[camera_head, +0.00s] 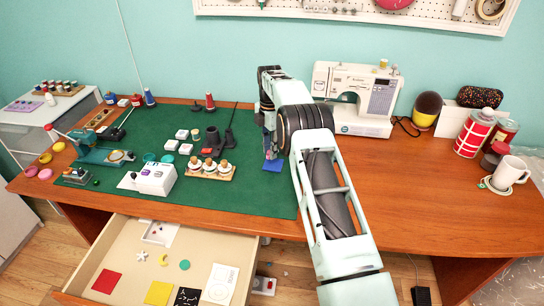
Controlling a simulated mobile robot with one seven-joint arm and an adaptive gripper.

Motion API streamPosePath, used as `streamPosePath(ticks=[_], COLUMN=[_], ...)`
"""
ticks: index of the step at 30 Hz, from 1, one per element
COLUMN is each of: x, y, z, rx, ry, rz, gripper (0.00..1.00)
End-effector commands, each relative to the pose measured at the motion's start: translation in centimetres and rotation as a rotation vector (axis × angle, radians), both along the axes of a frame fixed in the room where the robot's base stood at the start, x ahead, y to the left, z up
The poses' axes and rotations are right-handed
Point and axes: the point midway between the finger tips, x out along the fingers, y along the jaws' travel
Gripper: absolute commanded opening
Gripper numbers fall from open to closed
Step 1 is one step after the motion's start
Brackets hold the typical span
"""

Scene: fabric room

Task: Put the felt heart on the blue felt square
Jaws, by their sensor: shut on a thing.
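The blue felt square (272,166) lies flat on the green mat (255,192), near the mat's right edge. My gripper (270,150) points down just above and behind the square. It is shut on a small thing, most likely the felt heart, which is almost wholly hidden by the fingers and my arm. I cannot make out its outline. No heart shows elsewhere on the mat or in the drawer. I cannot tell whether the held thing touches the square.
An open drawer (130,255) below holds a red square (106,281), a yellow square (158,293) and small felt shapes. A wooden spool tray (210,171) stands left of the blue square. The sewing machine (358,97) stands behind right.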

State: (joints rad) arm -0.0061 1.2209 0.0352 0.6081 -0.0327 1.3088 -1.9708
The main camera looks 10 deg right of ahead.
Motion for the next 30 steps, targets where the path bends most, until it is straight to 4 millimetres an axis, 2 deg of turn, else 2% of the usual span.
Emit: streamPosePath(ticks=[9,15,26,27,30], x=[0.6,0.5,0.5,0.6,0.5], y=[-0.9,-0.8,-0.8,-0.8,-0.8], z=[-1.3,-4.1,-4.7,-4.5,-4.5], rx=[0.0,0.001,0.001,0.0,0.0], ry=[0.0,0.0,0.0,-0.001,-0.001], rz=[0.0,0.0,0.0,0.0,0.0], gripper=[0.15,0.15,0.15,0.25,0.36])
